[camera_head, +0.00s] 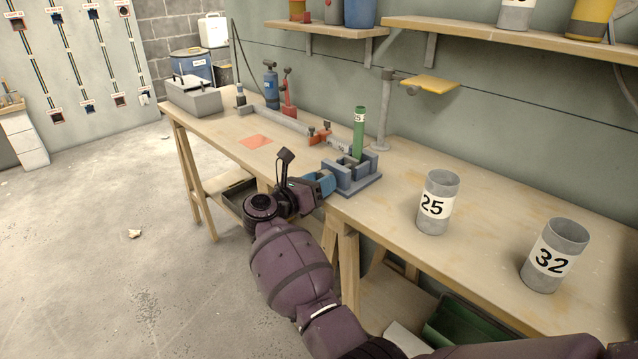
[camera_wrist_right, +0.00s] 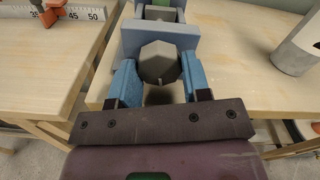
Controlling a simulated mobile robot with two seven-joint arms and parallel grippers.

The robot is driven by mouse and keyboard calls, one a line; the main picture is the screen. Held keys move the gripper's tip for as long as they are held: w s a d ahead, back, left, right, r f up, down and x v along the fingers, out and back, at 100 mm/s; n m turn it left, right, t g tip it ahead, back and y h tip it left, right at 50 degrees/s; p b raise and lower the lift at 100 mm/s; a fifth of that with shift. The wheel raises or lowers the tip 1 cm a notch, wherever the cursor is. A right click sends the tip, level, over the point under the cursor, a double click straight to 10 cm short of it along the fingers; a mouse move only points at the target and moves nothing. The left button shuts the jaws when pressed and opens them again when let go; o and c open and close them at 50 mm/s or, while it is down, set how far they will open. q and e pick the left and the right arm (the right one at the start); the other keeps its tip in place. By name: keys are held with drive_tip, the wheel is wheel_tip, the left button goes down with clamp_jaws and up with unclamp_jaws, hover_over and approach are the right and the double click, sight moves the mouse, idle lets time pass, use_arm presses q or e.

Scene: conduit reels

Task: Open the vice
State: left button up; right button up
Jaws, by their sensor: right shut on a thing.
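The grey-blue vice (camera_head: 362,184) sits at the front edge of the workbench. A green conduit piece (camera_head: 358,135) with a white label stands upright at its jaws; I cannot tell how tightly the jaws hold it. My right gripper (camera_head: 326,182) reaches the vice from the front left, and its blue fingers are shut on the vice's knob. In the right wrist view the grey, many-sided knob (camera_wrist_right: 159,62) lies between the two blue fingers, in front of the vice's grey-blue plate (camera_wrist_right: 160,32). My left gripper is not in view.
Grey cups marked 25 (camera_head: 436,205) and 32 (camera_head: 553,258) stand right of the vice. A measuring rail (camera_head: 285,122) with a red-orange stop (camera_head: 319,137) lies behind it. A grey toolbox (camera_head: 193,98) stands at the bench's far end. A lamp-like post (camera_head: 383,115) rises behind the vice.

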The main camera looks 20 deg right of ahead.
drive_tip(key=shift+r+n, duration=0.1)
drive_tip(key=shift+n, duration=1.1)
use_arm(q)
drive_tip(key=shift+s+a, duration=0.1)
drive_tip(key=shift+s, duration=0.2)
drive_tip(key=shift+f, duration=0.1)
use_arm(e)
drive_tip(key=o, duration=0.9)
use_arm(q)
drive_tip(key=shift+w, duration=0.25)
